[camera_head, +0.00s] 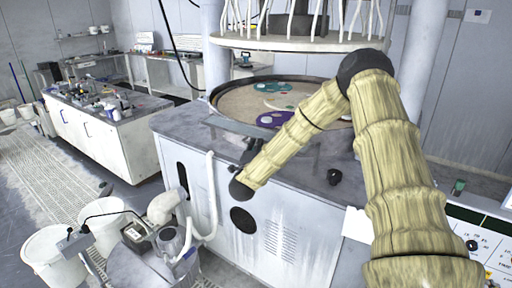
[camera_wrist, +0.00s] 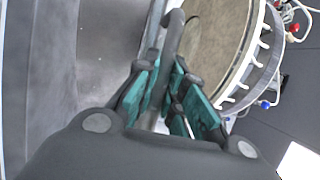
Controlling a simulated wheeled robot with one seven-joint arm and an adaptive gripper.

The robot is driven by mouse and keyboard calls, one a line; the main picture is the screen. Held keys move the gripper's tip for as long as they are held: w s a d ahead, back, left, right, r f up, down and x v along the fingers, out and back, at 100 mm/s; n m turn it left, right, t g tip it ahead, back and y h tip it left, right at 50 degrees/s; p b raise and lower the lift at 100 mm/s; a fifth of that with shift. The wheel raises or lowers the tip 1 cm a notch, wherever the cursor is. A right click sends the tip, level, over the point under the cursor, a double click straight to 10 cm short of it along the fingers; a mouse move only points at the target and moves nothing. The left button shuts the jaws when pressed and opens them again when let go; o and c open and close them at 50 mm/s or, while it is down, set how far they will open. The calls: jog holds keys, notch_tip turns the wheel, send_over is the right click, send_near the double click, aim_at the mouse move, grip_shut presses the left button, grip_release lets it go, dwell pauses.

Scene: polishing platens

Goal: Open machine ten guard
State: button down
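Machine ten is the large white cabinet (camera_head: 270,205) with a round platen (camera_wrist: 215,35) on top; I can read no number on it. In the head view, a grey curved guard (camera_head: 232,126) runs along the platen's front left edge. My gripper (camera_head: 250,148) is at this edge, small and partly hidden by my own wrist. In the wrist view, a grey bar (camera_wrist: 173,35), seemingly the guard's handle, runs between my teal fingers (camera_wrist: 168,66). The fingertips are close together on either side of it and appear to touch it. The guard looks lowered beside the platen.
A round upper plate (camera_head: 290,43) with white hoses hangs above the platen. Purple (camera_head: 272,120) and teal (camera_head: 272,87) carriers lie on it. White buckets (camera_head: 50,255) and a hose (camera_head: 211,190) stand front left. A cluttered bench (camera_head: 110,135) is behind them.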

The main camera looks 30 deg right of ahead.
jog(key=shift+w+d+r+m+g+y, duration=0.1)
jog(key=shift+r+m+g+y, duration=0.2)
jog(key=shift+r, duration=0.4)
jog(key=shift+d+r+m+g+y, duration=0.1)
jog(key=shift+r+m+g+y, duration=0.1)
jog(key=shift+r+g+y, duration=0.35)
jog(key=shift+r, duration=0.1)
jog(key=c, duration=1.5)
grip_release()
jog(key=shift+a, duration=0.1)
jog(key=v, duration=1.2)
jog(key=shift+f, duration=0.25)
